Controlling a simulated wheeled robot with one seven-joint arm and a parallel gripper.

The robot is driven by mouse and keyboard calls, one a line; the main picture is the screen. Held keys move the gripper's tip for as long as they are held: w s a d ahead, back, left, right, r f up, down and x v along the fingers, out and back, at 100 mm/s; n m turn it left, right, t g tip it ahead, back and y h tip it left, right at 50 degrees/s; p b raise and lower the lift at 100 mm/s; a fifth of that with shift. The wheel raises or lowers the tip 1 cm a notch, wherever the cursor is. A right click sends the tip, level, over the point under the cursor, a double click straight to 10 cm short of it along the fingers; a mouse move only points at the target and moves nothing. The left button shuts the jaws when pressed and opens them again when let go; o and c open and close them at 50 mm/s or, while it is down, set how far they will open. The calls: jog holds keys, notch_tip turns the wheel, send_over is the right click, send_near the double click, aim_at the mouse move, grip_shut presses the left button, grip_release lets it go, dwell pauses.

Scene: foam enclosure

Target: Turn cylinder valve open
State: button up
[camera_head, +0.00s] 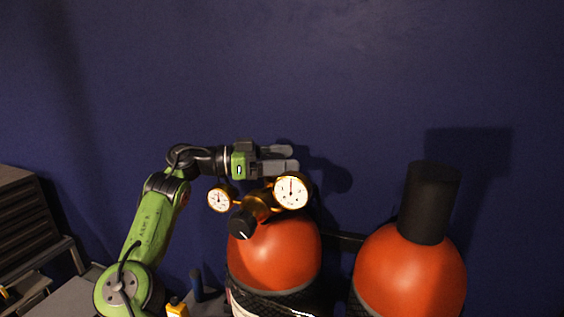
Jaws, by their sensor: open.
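The red-orange gas cylinder (272,258) stands at the centre bottom, with a brass regulator (258,204) on its top. The regulator carries two white dial gauges, a larger one (291,191) on the right and a smaller one (219,199) on the left. A black round knob (242,224) with a light mark faces me at the lower left of the regulator. My gripper (285,158) points right, just above the regulator in the picture. Its two grey fingers are apart and nothing shows between them. I cannot tell whether a finger touches the regulator. The cylinder's valve behind the regulator is hidden.
A second red-orange cylinder (412,275) with a tall black cap (429,203) stands to the right. A dark blue wall (400,80) is close behind. Grey slatted shelving (28,222) is at the far left. A yellow item (177,309) sits at the bottom, beside my arm's base.

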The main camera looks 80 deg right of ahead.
jog(key=shift+d, duration=0.1)
jog(key=c, duration=1)
jog(key=shift+o, duration=0.2)
jog(key=n+h+b, duration=0.1)
jog(key=b, duration=0.1)
jog(key=n+t+h+b, duration=0.1)
jog(key=h+b, duration=0.1)
jog(key=shift+w+f+t, duration=0.1)
jog(key=shift+f+t, duration=0.2)
jog(key=shift+f, duration=0.05)
jog(key=shift+d+r+n+t+h+b, duration=0.15)
jog(key=shift+n+t+h+b, duration=0.45)
jog(key=shift+n+h+b, duration=0.4)
jog(key=shift+r, duration=0.15)
jog(key=shift+w, duration=0.1)
jog(key=o, duration=1)
jog(key=shift+c, duration=0.2)
